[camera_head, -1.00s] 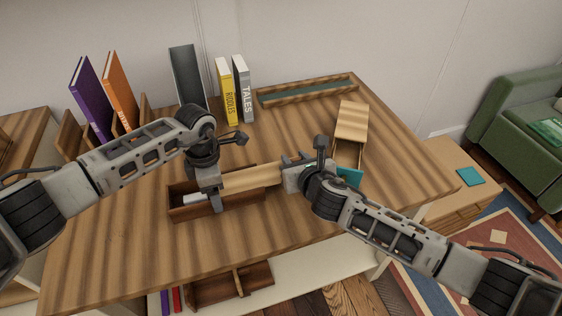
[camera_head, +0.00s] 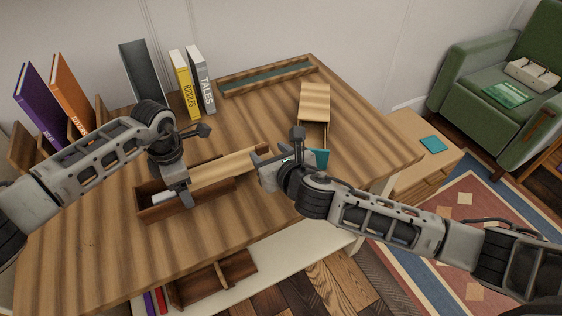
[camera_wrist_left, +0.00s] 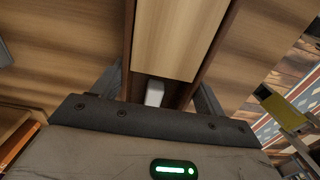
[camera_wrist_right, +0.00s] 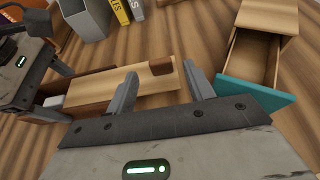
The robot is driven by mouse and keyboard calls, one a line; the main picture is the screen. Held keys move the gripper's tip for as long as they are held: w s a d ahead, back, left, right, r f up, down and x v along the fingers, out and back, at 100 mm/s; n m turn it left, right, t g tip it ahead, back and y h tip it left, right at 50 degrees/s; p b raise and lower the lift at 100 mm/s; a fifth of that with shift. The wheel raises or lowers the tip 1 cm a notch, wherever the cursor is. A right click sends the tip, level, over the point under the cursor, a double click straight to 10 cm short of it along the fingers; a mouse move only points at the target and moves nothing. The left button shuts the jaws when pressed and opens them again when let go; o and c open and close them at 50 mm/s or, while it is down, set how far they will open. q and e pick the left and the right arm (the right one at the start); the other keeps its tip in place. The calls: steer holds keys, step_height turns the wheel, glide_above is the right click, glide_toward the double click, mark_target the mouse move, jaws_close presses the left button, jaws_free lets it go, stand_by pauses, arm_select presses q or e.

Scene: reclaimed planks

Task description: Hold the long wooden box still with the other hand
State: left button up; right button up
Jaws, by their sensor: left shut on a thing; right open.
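The long wooden box (camera_head: 205,203) is dark, narrow and lies on the table. Its light sliding lid (camera_head: 225,171) is partly drawn out past the box's right end, so the box's left part is open. A white item (camera_head: 160,197) shows inside; it also shows in the left wrist view (camera_wrist_left: 155,93). My left gripper (camera_head: 177,193) is shut on the box, its fingers outside the two long walls (camera_wrist_left: 128,50). My right gripper (camera_head: 262,163) is open at the lid's right end. In the right wrist view, the lid (camera_wrist_right: 150,82) shows between and beyond the parted fingers.
A small wooden case (camera_head: 315,100) with a teal-fronted open drawer (camera_wrist_right: 255,92) stands close to the right gripper. Books (camera_head: 190,82) and a grey bin (camera_head: 140,72) stand at the back left. A shallow tray (camera_head: 268,78) lies at the back. The front table area is clear.

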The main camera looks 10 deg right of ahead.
steer(key=v, duration=0.6)
steer(key=shift+s, duration=0.25)
steer(key=shift+d+r, duration=0.1)
arm_select(q)
steer(key=o, duration=1.2)
steer(key=shift+o, duration=0.2)
steer(key=shift+r, duration=0.1)
step_height(320, 180, up, 7)
steer(key=p, duration=0.4)
arm_select(e)
step_height(320, 180, up, 4)
steer(key=shift+r, duration=0.25)
